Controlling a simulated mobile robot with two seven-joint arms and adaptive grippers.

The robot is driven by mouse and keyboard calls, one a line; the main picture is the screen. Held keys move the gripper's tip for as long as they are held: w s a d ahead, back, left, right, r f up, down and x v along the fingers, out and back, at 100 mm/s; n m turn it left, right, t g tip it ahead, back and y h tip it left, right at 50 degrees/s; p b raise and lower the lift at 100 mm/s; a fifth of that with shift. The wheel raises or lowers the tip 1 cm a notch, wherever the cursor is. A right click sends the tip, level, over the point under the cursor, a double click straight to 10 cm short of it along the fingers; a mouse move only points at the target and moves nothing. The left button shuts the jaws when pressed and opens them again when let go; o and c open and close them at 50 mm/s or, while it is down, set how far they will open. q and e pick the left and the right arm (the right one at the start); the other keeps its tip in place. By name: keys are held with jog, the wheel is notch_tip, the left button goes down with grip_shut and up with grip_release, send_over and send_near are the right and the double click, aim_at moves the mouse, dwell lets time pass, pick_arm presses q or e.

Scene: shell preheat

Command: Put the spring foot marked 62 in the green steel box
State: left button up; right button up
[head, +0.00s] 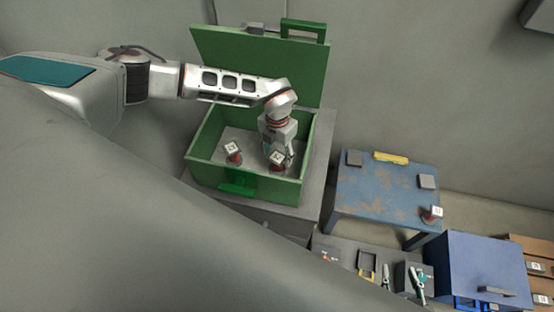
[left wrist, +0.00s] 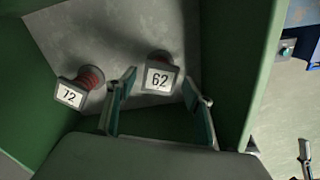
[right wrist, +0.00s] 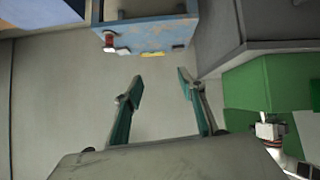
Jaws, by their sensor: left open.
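The spring foot marked 62 (left wrist: 160,72) stands on the grey floor inside the open green steel box (head: 215,182). In the head view it shows as a white-labelled red piece (head: 277,159) at the box's right side. My left gripper (left wrist: 158,84) reaches down into the box, open, with its fingers on either side of the label in its wrist view; I cannot tell whether they touch it. A second spring foot, marked 72 or 12 (left wrist: 72,92), stands to the left, also in the head view (head: 233,152). My right gripper (right wrist: 160,77) is open and empty over the floor.
The box's lid (head: 300,68) stands raised behind. A worn blue table (head: 375,200) to the right holds another spring foot (head: 433,214), grey pads and a yellow piece. A blue cabinet (head: 485,265) and a tool surface lie lower right. The box's walls surround my left gripper.

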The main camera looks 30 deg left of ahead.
pick_arm(q)
notch_tip(320, 180, up, 7)
jog(key=shift+r+p, duration=0.1)
jog(key=shift+p, duration=0.25)
dwell(0.3)
